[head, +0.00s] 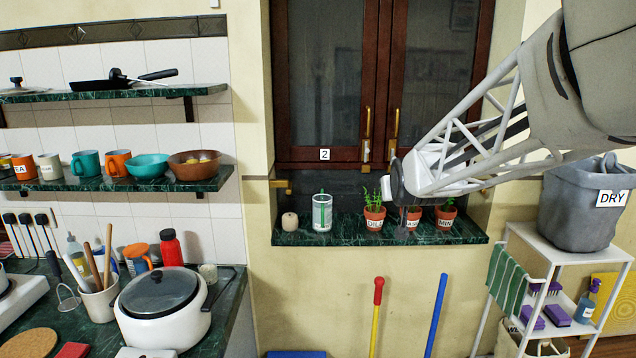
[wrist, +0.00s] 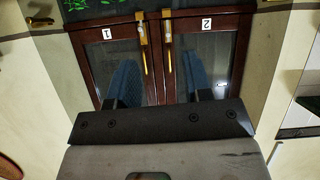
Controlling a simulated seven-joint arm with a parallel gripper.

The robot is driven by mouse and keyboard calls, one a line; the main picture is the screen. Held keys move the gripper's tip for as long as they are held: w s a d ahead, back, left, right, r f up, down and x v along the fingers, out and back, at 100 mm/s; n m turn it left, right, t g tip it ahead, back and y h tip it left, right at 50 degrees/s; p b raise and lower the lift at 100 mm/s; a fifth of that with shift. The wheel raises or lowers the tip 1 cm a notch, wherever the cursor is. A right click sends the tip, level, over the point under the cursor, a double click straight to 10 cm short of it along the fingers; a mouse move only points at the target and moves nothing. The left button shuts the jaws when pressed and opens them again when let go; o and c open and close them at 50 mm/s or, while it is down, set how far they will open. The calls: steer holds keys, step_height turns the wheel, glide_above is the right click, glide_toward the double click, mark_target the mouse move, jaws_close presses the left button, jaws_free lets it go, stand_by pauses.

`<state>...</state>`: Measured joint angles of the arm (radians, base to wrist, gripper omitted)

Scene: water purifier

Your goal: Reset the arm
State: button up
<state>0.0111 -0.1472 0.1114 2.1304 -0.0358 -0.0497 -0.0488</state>
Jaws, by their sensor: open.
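My arm (head: 480,145) reaches in from the upper right in the head view. Its wrist end hangs in front of the window sill and partly covers the middle plant pot. The fingers are hard to make out in the head view. In the wrist view my gripper (wrist: 162,75) has two blue fingers spread well apart. Nothing is between them, and the dark wooden window doors (wrist: 112,65) show behind them. The doors carry labels 1 and 2 and appear upside down there.
Herb pots (head: 374,218), a green-and-white glass (head: 322,212) and a small beige jar (head: 290,222) stand on the green sill (head: 330,238). A grey bin (head: 585,210) tops a white rack at right. The counter at left holds a white cooker (head: 162,318) and utensils.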

steer(key=s+f+g, duration=0.3)
steer(key=s, duration=1)
steer(key=s+f+g, duration=0.3)
steer(key=s+f, duration=0.1)
steer(key=s, duration=1)
steer(key=s+f+m+g, duration=0.1)
steer(key=s+f+g, duration=0.2)
steer(key=s, duration=1.1)
steer(key=shift+s+a+f+g, duration=0.25)
steer(key=shift+f+g, duration=0.15)
steer(key=shift+g, duration=0.1)
